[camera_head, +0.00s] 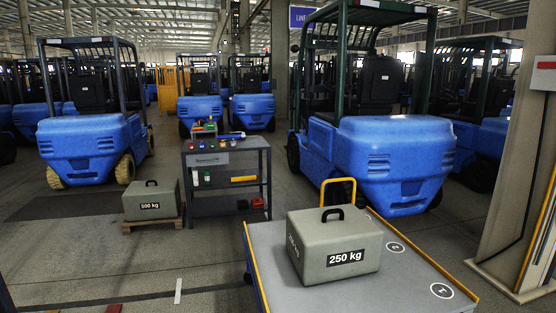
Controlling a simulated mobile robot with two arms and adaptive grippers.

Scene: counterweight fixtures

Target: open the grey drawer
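A dark grey workbench (228,148) with open shelves stands left of the middle, some way off. A lighter grey panel (207,160) with small dark lettering sits at the upper left of its front. It may be the grey drawer's face, but I cannot make out a handle or tell for sure. No open drawer shows. Neither of my grippers is in view.
A grey 250 kg block (333,246) sits on a flat cart (415,287) in the near right foreground. A 500 kg block (151,201) rests on a pallet left of the workbench. Blue forklifts (395,150) stand behind. Floor (90,255) at front left is mostly clear.

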